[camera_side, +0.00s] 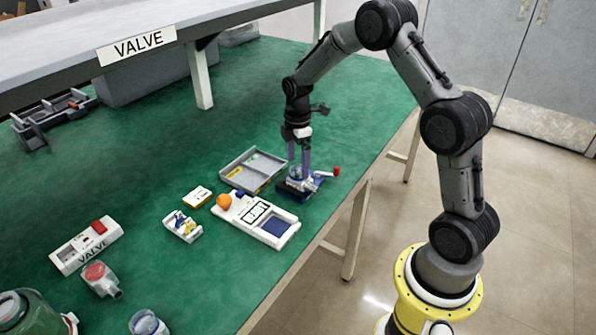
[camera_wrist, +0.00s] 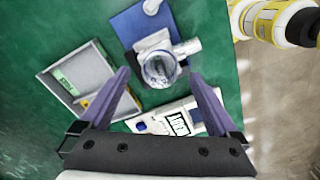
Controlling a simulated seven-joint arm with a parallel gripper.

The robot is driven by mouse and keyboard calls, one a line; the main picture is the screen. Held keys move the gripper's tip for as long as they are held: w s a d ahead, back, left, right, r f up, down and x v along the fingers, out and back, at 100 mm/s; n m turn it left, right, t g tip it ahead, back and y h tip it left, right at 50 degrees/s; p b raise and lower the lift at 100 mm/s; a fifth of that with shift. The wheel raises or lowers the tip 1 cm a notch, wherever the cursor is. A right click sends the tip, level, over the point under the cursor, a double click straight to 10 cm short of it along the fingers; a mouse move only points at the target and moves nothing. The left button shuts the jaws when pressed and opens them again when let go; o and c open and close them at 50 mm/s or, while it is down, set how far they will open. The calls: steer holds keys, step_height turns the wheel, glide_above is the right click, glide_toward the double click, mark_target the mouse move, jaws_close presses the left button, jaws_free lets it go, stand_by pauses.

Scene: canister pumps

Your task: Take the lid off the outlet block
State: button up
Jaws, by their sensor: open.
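A blue-based block (camera_side: 297,192) with a grey body stands near the table's right edge, below my gripper; I take it for the outlet block. In the wrist view its blue base (camera_wrist: 133,22) shows behind a round greyish top (camera_wrist: 159,70), which looks like the lid. A light stub (camera_wrist: 187,47) sticks out to the right of the body. My gripper (camera_wrist: 160,75) points down with its purple fingers open, one on each side of the round top. In the side view the fingers (camera_side: 299,168) hide part of the block. Whether they touch it I cannot tell.
A grey tray (camera_side: 253,170) lies left of the block. A white panel unit (camera_side: 257,219) with an orange ball (camera_side: 224,201) lies in front. A small red cylinder (camera_side: 336,170) is just right of the block. A VALVE-marked white box (camera_side: 87,246) is far left.

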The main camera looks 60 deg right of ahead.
steer(key=shift+f, duration=0.95)
steer(key=c, duration=1.4)
steer(key=shift+r, duration=0.1)
